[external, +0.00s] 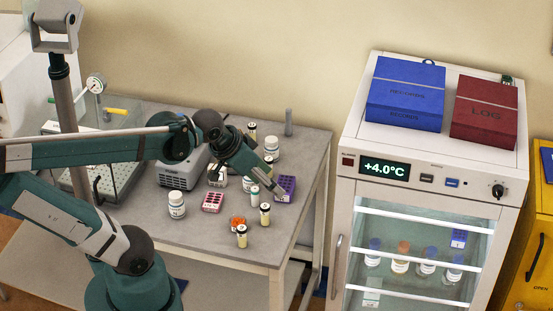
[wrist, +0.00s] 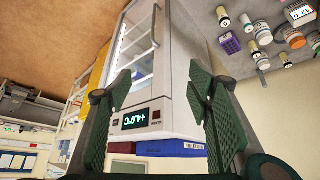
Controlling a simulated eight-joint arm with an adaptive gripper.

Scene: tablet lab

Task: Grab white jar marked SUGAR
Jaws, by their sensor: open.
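Several white jars with labels stand on the grey bench. One white jar (external: 176,204) stands at the bench's front left, and another white jar (external: 271,149) stands farther back. I cannot read SUGAR on any label. In the wrist view, which is turned over, a white jar (wrist: 295,38) and other containers show at the upper right. My gripper (wrist: 160,82) is open and empty, its two green fingers apart and facing the fridge. In the external view the end of my arm reaches over the bench and partly hides the containers behind it.
A white fridge (external: 350,190) with a lit display stands right of the bench. Blue (external: 405,112) and red (external: 485,125) boxes lie on top. A purple rack (external: 287,186), a pink rack (external: 212,202) and small vials crowd the bench.

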